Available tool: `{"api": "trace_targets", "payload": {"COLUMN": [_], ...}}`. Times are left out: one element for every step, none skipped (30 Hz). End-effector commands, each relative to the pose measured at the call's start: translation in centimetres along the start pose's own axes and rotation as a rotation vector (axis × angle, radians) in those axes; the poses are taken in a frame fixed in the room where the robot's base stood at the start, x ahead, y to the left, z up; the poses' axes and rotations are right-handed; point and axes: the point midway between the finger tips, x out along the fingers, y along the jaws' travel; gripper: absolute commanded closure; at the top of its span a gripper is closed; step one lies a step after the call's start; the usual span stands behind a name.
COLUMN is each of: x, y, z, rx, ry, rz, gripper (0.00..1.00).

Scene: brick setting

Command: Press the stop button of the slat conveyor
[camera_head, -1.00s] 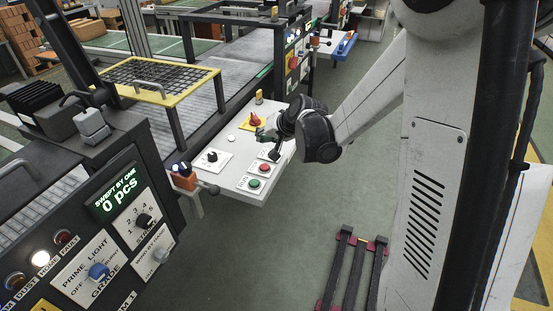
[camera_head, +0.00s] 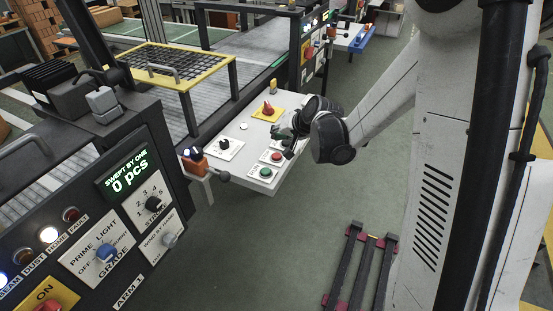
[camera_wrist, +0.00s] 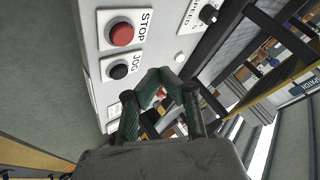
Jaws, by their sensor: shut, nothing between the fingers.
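The stop button is a red round button on a white plate marked STOP, at the top left of the wrist view (camera_wrist: 121,34). In the head view the red button (camera_head: 277,156) sits near the front right corner of the white control table (camera_head: 228,165), beside a green button (camera_head: 266,172). My gripper (camera_head: 287,142) is over the right side of this table, close behind and right of the red button. In the wrist view my gripper (camera_wrist: 160,78) has its green-tipped fingers closed and empty, right of and below the red button, apart from it in the picture.
A black JOG button (camera_wrist: 118,71) lies beside the stop button. A red knob on a yellow plate (camera_head: 267,109) and a black selector (camera_head: 224,145) share the table. An orange box with a lever (camera_head: 194,160) is at its left corner. Open floor lies in front.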

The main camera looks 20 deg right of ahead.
Motion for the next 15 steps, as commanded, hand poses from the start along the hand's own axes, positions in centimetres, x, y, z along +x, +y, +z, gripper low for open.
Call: {"api": "trace_targets", "payload": {"x": [0.8, 1.0, 1.4, 1.6, 1.9, 2.3, 2.5, 2.8, 3.0, 3.2, 3.3, 3.4, 3.5, 3.5, 3.6], "y": [0.5, 0.7, 1.0, 1.2, 1.4, 1.6, 1.8, 2.0, 2.2, 2.3, 2.4, 2.5, 2.5, 2.6, 2.6], "z": [0.5, 0.7, 1.0, 1.2, 1.4, 1.6, 1.8, 2.0, 2.2, 2.3, 2.4, 2.5, 2.5, 2.6, 2.6], "rx": [0.000, 0.000, 0.000, 0.000, 0.000, 0.000, 0.000, 0.000, 0.000, 0.000, 0.000, 0.000, 0.000, 0.000, 0.000], "ry": [0.000, 0.000, 0.000, 0.000, 0.000, 0.000, 0.000, 0.000, 0.000, 0.000, 0.000, 0.000, 0.000, 0.000, 0.000], "rz": [0.000, 0.000, 0.000, 0.000, 0.000, 0.000, 0.000, 0.000, 0.000, 0.000, 0.000, 0.000, 0.000, 0.000, 0.000], "gripper": [1.00, 1.00, 1.00, 1.00, 1.00, 1.00, 1.00, 1.00, 1.00, 1.00, 1.00, 1.00, 1.00, 1.00, 1.00]}}
